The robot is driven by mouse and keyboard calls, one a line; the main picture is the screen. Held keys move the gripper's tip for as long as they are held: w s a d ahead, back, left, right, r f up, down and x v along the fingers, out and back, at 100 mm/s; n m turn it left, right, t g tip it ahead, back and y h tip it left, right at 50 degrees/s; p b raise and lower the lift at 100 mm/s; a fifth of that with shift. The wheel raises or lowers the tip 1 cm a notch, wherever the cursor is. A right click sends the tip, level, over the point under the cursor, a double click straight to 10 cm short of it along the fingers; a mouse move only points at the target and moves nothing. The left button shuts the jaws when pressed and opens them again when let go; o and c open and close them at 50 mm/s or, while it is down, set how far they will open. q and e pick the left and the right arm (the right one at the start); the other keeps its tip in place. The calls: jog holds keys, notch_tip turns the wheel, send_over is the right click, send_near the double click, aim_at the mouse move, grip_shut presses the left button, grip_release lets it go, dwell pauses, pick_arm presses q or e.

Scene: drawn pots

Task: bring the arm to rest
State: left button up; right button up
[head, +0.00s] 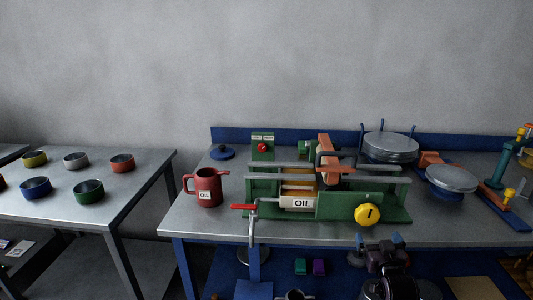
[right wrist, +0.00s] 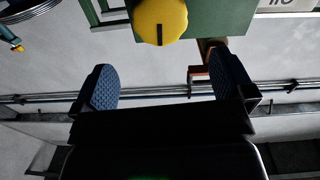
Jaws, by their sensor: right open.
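My right gripper (head: 381,241) is at the front edge of the workbench, below the yellow knob (head: 367,215) of the green machine (head: 348,205). In the right wrist view its two blue-padded fingers (right wrist: 165,86) stand wide apart with nothing between them. The yellow knob (right wrist: 160,20) and green panel (right wrist: 222,18) show beyond the fingertips, apart from them. My left gripper is not in either view.
A workbench (head: 200,225) holds a red oil can (head: 208,187), the green machine with its red-handled crank (head: 245,207), and round metal plates (head: 390,146) at the right. A table (head: 120,195) at the left carries several bowls. Shelf items sit under the bench.

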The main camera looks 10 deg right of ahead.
jog(key=s+a+n+y, duration=0.2)
jog(key=s+a, duration=0.3)
jog(key=a, duration=0.2)
jog(key=s+a+f+g, duration=0.1)
jog(key=s+a+f, duration=0.1)
jog(key=s+f, duration=0.2)
jog(key=s+a+f+g+y, duration=0.1)
jog(key=s+f, duration=0.4)
jog(key=s, duration=0.6)
jog(key=s+a+f+g+y, duration=0.1)
jog(key=s+a+f+g, duration=0.2)
jog(key=s, duration=0.5)
jog(key=shift+a+f+n, duration=0.25)
jog(key=shift+f+n, duration=0.15)
jog(key=shift+f, duration=0.5)
